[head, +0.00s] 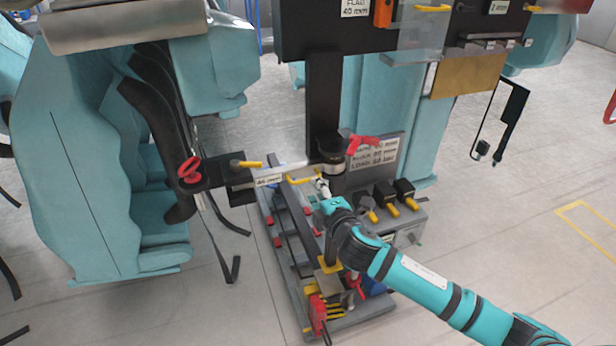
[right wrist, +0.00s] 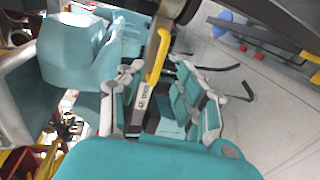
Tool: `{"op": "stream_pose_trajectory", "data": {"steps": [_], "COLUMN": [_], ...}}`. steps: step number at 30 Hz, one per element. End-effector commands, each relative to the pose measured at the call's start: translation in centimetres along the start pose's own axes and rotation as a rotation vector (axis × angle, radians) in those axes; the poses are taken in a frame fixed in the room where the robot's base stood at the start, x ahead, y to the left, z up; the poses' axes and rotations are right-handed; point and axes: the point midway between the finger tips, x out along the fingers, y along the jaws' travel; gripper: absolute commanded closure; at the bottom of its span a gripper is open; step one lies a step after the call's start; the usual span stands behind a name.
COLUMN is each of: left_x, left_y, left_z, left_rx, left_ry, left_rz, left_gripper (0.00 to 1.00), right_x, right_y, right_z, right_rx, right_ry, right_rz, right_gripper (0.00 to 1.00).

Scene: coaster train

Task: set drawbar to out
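A pale horizontal bar (head: 290,167), which looks like the drawbar, runs left from a dark upright post above the grey machine base. A small label reading about 45 mm (head: 268,179) sits under it. A yellow handle (head: 303,179) is at its right part, by the post. My right gripper (head: 321,187) is beside this handle. I cannot tell whether it touches it, and its fingers are too small to judge. In the right wrist view a yellow handle (right wrist: 157,58) and a label (right wrist: 145,98) show close up. My left gripper is not in view.
A red lever (head: 362,143) stands right of the post before a load sign (head: 376,158). Black blocks with yellow handles (head: 384,194) are to the right. A red ring (head: 189,170) is at left. Teal seats (head: 95,150) fill the left; open floor (head: 520,230) lies right.

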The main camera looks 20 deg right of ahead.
Motion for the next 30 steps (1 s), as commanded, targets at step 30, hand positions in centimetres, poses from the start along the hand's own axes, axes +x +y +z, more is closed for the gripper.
{"op": "stream_pose_trajectory", "data": {"steps": [30], "left_x": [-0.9], "left_y": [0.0], "left_z": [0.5], "left_rx": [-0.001], "left_ry": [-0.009], "left_rz": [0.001], "left_gripper": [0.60], "right_x": [7.0], "right_y": [-0.1], "right_z": [0.0], "right_rx": [0.001], "right_ry": [0.001], "right_rz": [-0.001], "right_gripper": [0.92]}}
